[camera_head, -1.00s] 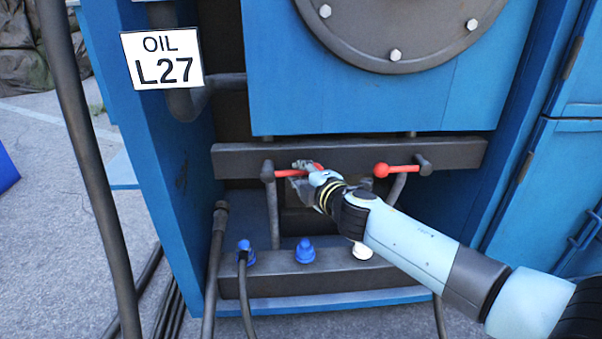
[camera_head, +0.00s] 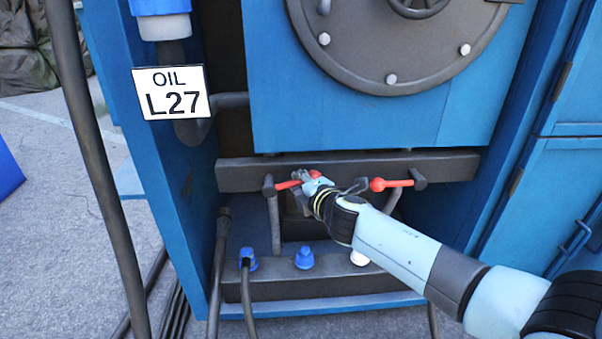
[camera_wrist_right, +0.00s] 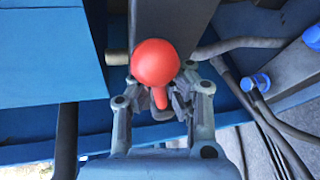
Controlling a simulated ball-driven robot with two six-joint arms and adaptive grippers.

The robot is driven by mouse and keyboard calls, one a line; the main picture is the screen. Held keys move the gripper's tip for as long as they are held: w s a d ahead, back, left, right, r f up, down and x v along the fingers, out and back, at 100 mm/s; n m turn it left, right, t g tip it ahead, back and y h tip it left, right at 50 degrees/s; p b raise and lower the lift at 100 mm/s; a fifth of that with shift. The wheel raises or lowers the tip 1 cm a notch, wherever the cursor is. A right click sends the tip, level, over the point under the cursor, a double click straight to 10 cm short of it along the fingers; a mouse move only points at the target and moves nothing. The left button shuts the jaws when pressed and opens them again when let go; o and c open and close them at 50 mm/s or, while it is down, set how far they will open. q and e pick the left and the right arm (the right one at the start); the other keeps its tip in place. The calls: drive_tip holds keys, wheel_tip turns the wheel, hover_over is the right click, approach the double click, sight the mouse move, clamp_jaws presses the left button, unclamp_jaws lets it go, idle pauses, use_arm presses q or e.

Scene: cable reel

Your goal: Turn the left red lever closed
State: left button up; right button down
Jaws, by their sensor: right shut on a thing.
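The left red lever (camera_head: 288,185) reaches right from its dark pivot on the dark horizontal bar, roughly level. Its red ball end shows just past my gripper. My right gripper (camera_head: 302,181) is at the lever's ball end, shut on the lever. In the right wrist view, the red ball (camera_wrist_right: 155,63) sits in front of the fingers, and the thin red handle (camera_wrist_right: 159,98) runs between the two fingertips (camera_wrist_right: 161,106). The right red lever (camera_head: 393,184) points left from its own pivot and is not touched. My left gripper is not in view.
The dark bar (camera_head: 450,166) runs behind the levers, under a blue panel. Below are blue caps (camera_head: 304,257) and a white cap (camera_head: 359,258) on a lower block. A thick black cable (camera_head: 95,170) hangs at left, beside the OIL L27 sign (camera_head: 171,92).

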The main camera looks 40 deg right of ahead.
sight(269, 185)
drive_tip(key=shift+a+r+n+g+p, duration=0.15)
drive_tip(key=shift+r+n+g+p, duration=0.15)
drive_tip(key=shift+r+p, duration=0.5)
drive_tip(key=n+p, duration=0.1)
drive_tip(key=p, duration=0.1)
drive_tip(key=a+r+n+g+h+p, duration=0.1)
drive_tip(key=p, duration=0.1)
drive_tip(key=n+h+p, duration=0.1)
drive_tip(key=p, duration=0.1)
drive_tip(key=shift+w+a+r+g, duration=0.15)
drive_tip(key=shift+w+r+g, duration=0.15)
drive_tip(key=shift+r, duration=0.05)
drive_tip(key=shift+w+a+r+n+g+h+p, duration=0.2)
drive_tip(key=shift+a+r+n+g+h+p, duration=0.15)
drive_tip(key=shift+n+p, duration=0.3)
drive_tip(key=shift+w+a+r+n+g+h+p, duration=0.15)
drive_tip(key=shift+w+a+n+g+h+p, duration=0.2)
drive_tip(key=shift+n, duration=0.3)
drive_tip(key=shift+w+a+r+n+h, duration=0.1)
drive_tip(key=shift+a+n+h, duration=0.3)
drive_tip(key=shift+a+n, duration=0.1)
drive_tip(key=shift+w+a+r+n+g+h+b, duration=0.1)
drive_tip(key=shift+w+a+n+g+h+b, duration=0.3)
drive_tip(key=shift+a+n+h, duration=0.25)
drive_tip(key=shift+w+a+r+n+g+h+b, duration=0.1)
drive_tip(key=shift+w+a+n+g+h+b, duration=0.25)
drive_tip(key=shift+n, duration=0.4)
drive_tip(key=shift+a+r, duration=0.1)
